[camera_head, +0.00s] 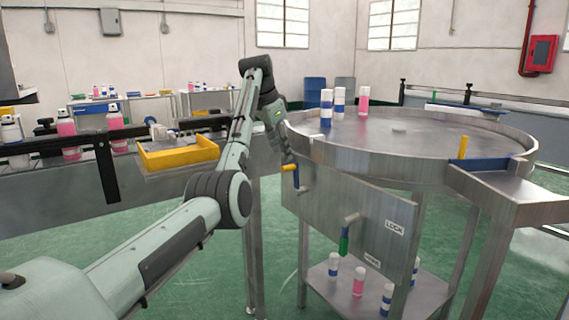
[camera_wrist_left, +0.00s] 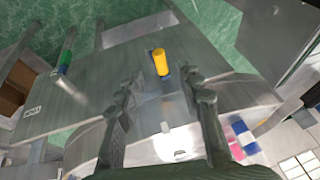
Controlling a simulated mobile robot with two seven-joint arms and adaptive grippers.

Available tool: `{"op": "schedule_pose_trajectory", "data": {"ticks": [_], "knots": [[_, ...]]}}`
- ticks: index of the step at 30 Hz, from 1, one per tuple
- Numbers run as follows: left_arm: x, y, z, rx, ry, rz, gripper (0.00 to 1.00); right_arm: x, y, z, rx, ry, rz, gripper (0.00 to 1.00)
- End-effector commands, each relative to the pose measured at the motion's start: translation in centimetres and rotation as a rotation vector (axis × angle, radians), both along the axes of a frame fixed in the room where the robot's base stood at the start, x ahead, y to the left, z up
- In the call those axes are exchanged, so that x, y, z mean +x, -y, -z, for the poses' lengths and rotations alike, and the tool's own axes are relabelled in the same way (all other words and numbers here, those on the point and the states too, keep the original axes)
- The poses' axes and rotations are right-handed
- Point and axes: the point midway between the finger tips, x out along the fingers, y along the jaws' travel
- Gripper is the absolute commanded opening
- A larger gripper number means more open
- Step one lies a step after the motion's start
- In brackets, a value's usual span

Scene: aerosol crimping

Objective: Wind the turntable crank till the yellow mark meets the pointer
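The turntable (camera_head: 400,140) is a wide round metal table with a raised rim. Its crank (camera_head: 289,168) is on the metal panel below the left rim, with a yellow-orange handle and a blue part. In the left wrist view the crank's yellow handle (camera_wrist_left: 160,62) lies just past the fingertips, between their lines. My left gripper (camera_head: 287,155) is close to the crank; its fingers (camera_wrist_left: 162,76) are apart and empty. A yellow upright piece (camera_head: 463,147) stands near the right rim, beside a blue strip (camera_head: 485,164). I cannot tell which is the mark or the pointer. My right gripper is out of view.
Blue-white cans (camera_head: 339,103) and a pink can (camera_head: 363,101) stand on the turntable. A green-handled lever (camera_head: 344,240) with a LOCK label (camera_head: 394,228) is on the panel. A yellow tray (camera_head: 178,155) lies left of my arm. More cans stand on the lower shelf (camera_head: 405,292).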

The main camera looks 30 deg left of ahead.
Motion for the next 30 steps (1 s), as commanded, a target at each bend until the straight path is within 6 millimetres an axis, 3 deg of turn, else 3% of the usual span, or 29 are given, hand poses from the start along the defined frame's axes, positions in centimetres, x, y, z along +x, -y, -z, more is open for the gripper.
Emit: {"op": "schedule_pose_trajectory", "data": {"ticks": [3,9,30], "knots": [[-0.9,0.0,-2.0,0.000,0.001,0.000,0.36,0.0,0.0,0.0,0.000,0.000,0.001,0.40],[-1.7,0.0,-3.6,0.000,0.000,-0.001,0.36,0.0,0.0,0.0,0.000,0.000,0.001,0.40],[-1.8,0.0,-3.8,0.000,-0.001,0.000,0.36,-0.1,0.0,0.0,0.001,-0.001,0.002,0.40]]}}
